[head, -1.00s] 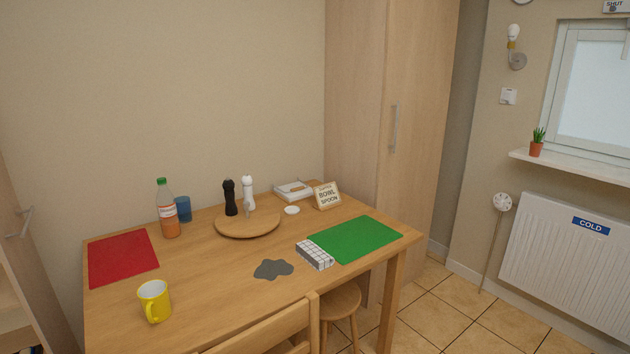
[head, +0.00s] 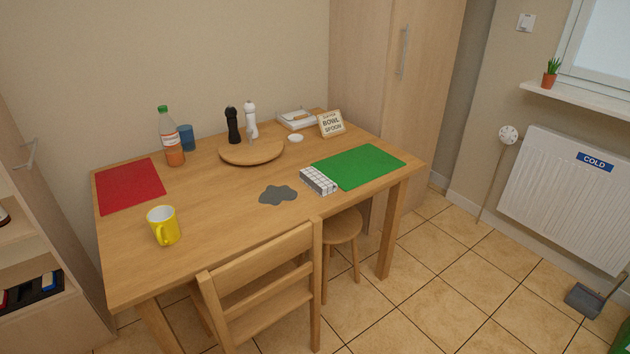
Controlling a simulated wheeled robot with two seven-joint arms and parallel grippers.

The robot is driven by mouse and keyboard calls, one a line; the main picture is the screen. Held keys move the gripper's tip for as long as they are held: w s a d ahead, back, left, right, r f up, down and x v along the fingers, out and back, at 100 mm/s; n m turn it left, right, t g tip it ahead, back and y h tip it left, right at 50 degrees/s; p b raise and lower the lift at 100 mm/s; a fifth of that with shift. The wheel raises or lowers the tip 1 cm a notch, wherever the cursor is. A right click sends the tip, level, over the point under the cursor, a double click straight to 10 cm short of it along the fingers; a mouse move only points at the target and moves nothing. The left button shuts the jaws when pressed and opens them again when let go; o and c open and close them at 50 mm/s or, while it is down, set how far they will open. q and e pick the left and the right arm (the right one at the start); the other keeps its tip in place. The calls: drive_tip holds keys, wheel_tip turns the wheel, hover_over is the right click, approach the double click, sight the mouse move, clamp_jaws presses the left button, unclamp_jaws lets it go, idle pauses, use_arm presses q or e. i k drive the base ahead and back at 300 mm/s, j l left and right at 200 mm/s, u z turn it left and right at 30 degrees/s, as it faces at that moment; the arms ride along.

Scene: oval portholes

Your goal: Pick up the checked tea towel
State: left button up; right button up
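The checked tea towel (head: 318,181) lies folded into a small white block with dark grid lines on the wooden table (head: 222,212). It sits at the left edge of the green mat (head: 358,166), to the right of a grey spill (head: 278,195). Nothing covers it. Neither of my grippers shows in the head view.
A chair (head: 262,258) and a round stool (head: 343,227) stand at the table's near side. A yellow mug (head: 163,225), a bottle (head: 171,138) and a round board (head: 251,152) with two mills are on the table. Tiled floor (head: 455,275) at right is mostly clear.

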sight(322, 186)
drive_tip(key=i+l+u, duration=0.1)
drive_tip(key=u, duration=0.4)
drive_tip(key=i+l+u, duration=0.25)
drive_tip(key=l, duration=0.3)
drive_tip(key=l+u, duration=0.2)
drive_tip(key=l, duration=0.35)
drive_tip(key=l+u, duration=0.25)
drive_tip(key=l, duration=0.35)
drive_tip(key=i, duration=0.05)
